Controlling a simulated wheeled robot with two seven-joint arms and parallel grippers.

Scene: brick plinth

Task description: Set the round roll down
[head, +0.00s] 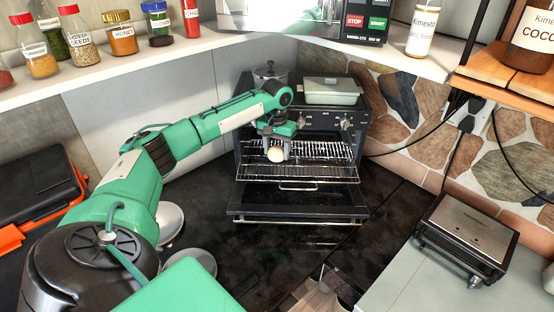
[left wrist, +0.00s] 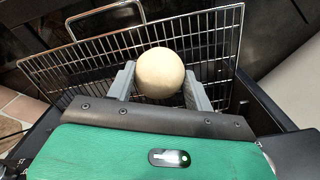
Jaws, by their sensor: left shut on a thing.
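The round roll (head: 275,155) is pale and ball-shaped. It sits between the fingers of my left gripper (head: 276,148), at the open front of the oven, over the wire rack (head: 322,172). In the left wrist view the roll (left wrist: 160,73) is held between the two grey fingers of the left gripper (left wrist: 160,85), with the rack (left wrist: 85,62) behind it. The left gripper is shut on the roll. I cannot tell whether the roll touches the rack. My right gripper is not in view.
The oven (head: 352,110) stands in the corner with its door (head: 300,205) open low in front. A green lidded dish (head: 332,92) and a pot (head: 270,72) stand on top. A sandwich press (head: 465,240) is on the right counter. The rack's right part is clear.

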